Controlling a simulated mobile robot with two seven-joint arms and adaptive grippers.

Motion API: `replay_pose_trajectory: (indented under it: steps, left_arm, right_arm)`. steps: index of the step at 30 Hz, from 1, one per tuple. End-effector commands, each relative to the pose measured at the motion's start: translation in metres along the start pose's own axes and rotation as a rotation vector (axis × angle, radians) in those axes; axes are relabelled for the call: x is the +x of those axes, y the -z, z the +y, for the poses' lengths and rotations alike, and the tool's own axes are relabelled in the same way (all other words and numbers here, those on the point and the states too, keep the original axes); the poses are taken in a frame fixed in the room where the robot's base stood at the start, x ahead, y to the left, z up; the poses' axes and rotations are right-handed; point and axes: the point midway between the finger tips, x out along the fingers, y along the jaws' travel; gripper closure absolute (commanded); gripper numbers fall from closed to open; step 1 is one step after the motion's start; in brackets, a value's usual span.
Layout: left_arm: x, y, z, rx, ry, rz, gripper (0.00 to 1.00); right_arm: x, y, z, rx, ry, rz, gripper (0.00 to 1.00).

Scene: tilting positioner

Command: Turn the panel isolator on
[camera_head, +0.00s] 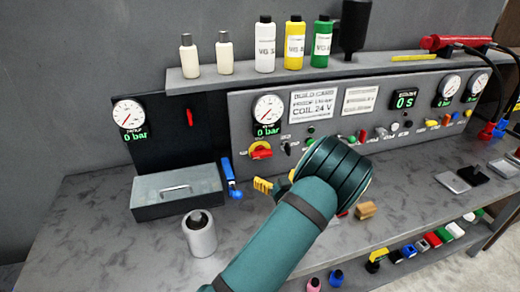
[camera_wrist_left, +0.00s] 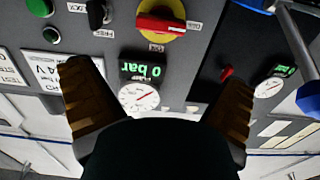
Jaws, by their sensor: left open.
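The panel isolator (camera_head: 260,150) is a red rotary handle on a round yellow plate, low on the left part of the grey panel. Its red bar lies roughly level. In the left wrist view the isolator (camera_wrist_left: 160,20) shows upside down at the top, beyond the fingertips. My left gripper (camera_head: 272,186) is in front of the panel, below and slightly right of the isolator, apart from it. My right gripper is not in view.
A round gauge (camera_head: 267,109) reading 0 bar sits above the isolator. A black selector (camera_head: 287,148) is close on its right. A blue-handled valve (camera_head: 229,176), a grey box (camera_head: 177,192) and a metal cup (camera_head: 199,234) stand left of my arm. Bottles line the shelf above.

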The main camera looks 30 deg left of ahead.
Motion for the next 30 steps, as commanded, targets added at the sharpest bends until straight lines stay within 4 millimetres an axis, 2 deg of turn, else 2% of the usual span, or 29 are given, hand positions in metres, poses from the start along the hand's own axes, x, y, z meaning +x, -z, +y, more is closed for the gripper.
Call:
replay_pose_trajectory:
  steps: [5, 21, 25, 30]
  left_arm:
    - [0.016, 0.0, -0.001, 0.0, 0.002, 0.001, 0.0]
    - [0.115, 0.0, -0.001, 0.001, 0.001, 0.001, 0.0]
    - [0.129, 0.0, 0.0, -0.001, 0.001, 0.0, 0.0]
    - [0.137, 0.0, -0.001, 0.0, 0.0, -0.001, 0.0]
  right_arm:
    - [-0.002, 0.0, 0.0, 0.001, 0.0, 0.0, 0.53]
    - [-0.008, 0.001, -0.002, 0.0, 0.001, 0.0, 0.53]
    - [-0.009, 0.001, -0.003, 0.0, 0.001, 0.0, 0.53]
    - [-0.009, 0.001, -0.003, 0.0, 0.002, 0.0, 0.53]
